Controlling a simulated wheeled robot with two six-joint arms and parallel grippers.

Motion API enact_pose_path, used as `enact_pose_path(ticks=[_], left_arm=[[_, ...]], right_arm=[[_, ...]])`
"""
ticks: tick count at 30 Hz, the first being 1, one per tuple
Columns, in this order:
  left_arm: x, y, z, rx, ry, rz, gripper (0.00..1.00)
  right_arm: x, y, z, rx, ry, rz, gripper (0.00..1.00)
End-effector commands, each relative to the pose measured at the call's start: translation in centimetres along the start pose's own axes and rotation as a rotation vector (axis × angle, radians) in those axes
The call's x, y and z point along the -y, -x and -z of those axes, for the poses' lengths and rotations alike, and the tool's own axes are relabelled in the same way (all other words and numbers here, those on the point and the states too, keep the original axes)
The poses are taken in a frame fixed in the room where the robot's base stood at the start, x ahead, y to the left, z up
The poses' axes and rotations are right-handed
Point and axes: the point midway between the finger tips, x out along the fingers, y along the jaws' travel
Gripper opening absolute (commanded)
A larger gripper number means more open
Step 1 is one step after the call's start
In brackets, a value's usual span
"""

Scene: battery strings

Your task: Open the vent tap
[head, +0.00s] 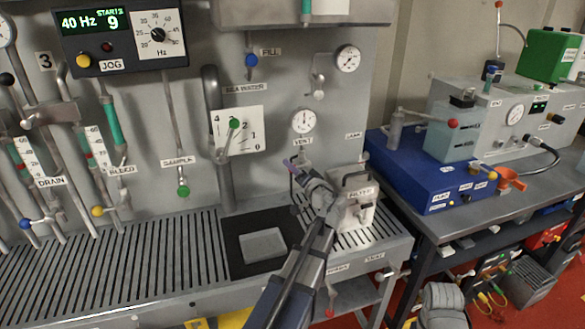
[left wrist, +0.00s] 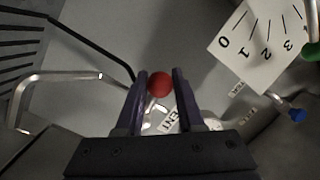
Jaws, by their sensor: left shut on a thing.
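The VENT label (head: 303,141) is on the grey panel, under a small round gauge. My left gripper (head: 291,166) is just below that label, in front of the panel. In the left wrist view the vent tap's red ball knob (left wrist: 159,84) sits between the two dark purple fingers of my left gripper (left wrist: 160,82), which are shut on it. Part of the VENT label (left wrist: 170,122) shows behind the fingers. In the head view the gripper hides the knob, and the tap's lever angle cannot be told.
A sea water dial plate (head: 243,130) with a green knob is to the left. A filter housing (head: 352,203) stands close to the right of my left arm. A slatted drain bench (head: 170,262) runs below. A blue box (head: 430,172) is on the right-hand table.

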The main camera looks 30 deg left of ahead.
Motion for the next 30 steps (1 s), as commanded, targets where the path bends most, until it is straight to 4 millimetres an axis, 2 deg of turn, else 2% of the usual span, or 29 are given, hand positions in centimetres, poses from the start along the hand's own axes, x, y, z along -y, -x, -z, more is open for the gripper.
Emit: enact_pose_path(ticks=[15, 30], left_arm=[[-2.1, 0.1, -0.8, 0.051, 0.458, -0.076, 0.00], [-4.4, 0.4, -0.6, 0.103, 0.924, -0.153, 0.00]], right_arm=[[0.0, -0.3, 0.0, 0.000, 0.000, 0.000, 0.50], [0.1, -0.5, 0.0, 0.000, 0.000, 0.000, 0.50]])
